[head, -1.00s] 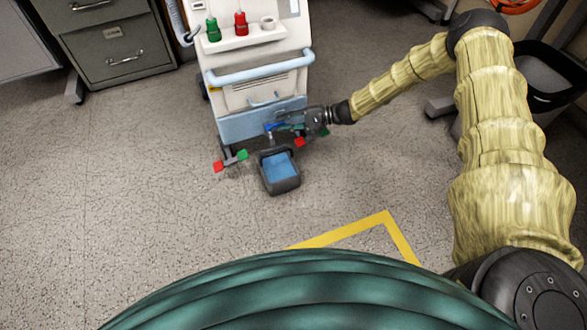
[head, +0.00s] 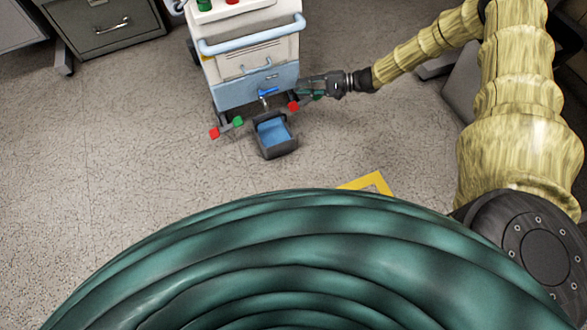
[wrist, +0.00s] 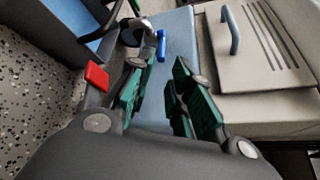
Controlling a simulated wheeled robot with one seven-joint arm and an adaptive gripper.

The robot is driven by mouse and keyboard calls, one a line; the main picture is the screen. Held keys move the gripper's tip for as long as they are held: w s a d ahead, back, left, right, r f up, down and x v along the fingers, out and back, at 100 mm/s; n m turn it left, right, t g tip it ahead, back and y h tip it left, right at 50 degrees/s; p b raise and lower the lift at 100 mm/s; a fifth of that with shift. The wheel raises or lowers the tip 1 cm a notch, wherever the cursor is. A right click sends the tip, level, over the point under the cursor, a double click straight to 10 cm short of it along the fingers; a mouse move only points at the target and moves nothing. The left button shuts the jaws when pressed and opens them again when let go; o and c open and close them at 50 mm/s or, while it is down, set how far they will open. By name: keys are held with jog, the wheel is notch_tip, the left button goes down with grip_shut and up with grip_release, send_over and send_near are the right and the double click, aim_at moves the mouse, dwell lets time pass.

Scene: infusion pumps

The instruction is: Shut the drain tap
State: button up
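The drain tap has a blue lever (head: 267,91) above a metal spout, low on the cart's pale blue front panel. In the wrist view the blue lever (wrist: 161,46) and the curved metal tap body (wrist: 134,32) lie beyond my fingertips. The lever runs roughly along the panel in the head view. My gripper (head: 302,88) is just right of the tap. In the wrist view my gripper (wrist: 158,85) is open with green finger pads and nothing between them. The left finger lies closest to the tap; I see no clear contact. Whether liquid runs from the spout is too small to tell.
A dark bucket with blue inside (head: 275,134) stands on the floor below the tap. Red (head: 293,106) and green (head: 238,121) caster pedals stick out at the cart's foot. The cart's handle bar (head: 252,38) is above. Floor to the left is clear.

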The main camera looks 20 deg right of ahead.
jog(key=s+a+f+g, duration=0.1)
jog(key=s+a+f, duration=0.1)
jog(key=s+a, duration=0.1)
jog(key=s+a+f+n+g+h, duration=0.1)
jog(key=s+a+f+g, duration=0.1)
jog(key=s+a, duration=0.1)
jog(key=s+a+f+g+h, duration=0.1)
jog(key=s+a+f+g, duration=0.1)
jog(key=s, duration=0.3)
jog(key=shift+a+f+n+p, duration=0.35)
jog(key=shift+a+f, duration=0.1)
jog(key=shift+a, duration=0.15)
jog(key=s+a+f+n+g+h, duration=0.1)
jog(key=s+a+f+h, duration=0.1)
jog(key=s, duration=0.4)
jog(key=s+a+f+n+g+h, duration=0.1)
jog(key=s+a+f+g+h, duration=0.1)
jog(key=s, duration=0.4)
jog(key=shift+s+f+p, duration=0.4)
jog(key=shift+a, duration=0.1)
